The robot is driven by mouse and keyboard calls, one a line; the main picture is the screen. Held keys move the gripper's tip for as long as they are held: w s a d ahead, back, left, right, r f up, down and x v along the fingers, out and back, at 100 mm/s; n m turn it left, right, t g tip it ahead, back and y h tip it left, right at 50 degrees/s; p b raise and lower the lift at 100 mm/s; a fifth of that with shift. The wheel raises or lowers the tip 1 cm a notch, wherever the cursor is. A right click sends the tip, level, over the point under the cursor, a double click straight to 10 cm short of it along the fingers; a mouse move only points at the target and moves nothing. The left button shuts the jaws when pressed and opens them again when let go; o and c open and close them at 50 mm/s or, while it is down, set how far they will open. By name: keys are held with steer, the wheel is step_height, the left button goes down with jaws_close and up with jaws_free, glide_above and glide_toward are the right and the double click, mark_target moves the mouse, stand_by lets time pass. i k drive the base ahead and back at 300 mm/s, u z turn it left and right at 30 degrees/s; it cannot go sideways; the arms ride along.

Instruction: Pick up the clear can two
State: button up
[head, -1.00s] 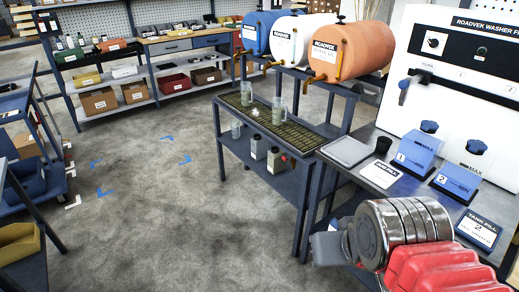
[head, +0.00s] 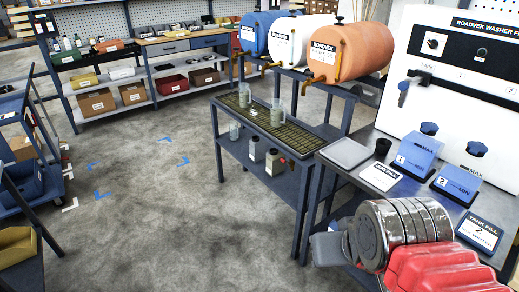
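Two clear cans stand on the dark slatted tray (head: 295,136) of the middle rack: one at the back (head: 245,95) and one nearer the front (head: 277,113). A third clear vessel (head: 234,130) shows at the rack's left edge, just below the tray; I cannot tell how it is supported. I can read no number on any of them, so I cannot tell which is clear can two. Part of my arm, grey and red, fills the bottom right, well apart from the cans.
Blue, white and orange tanks (head: 350,48) with brass taps stand above the rack. Grey bottles (head: 272,162) sit on its lower shelf. A bench (head: 340,172) with blue blocks (head: 417,151) stands at right. A blue trolley (head: 40,170) is at left; floor between (head: 150,230) is clear.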

mark_target(258, 147)
steer(key=u, duration=0.1)
steer(key=i, duration=1.6)
steer(key=u, duration=0.55)
steer(key=i, duration=0.75)
steer(key=u, duration=0.55)
steer(key=i, duration=0.95)
steer(key=u, duration=0.25)
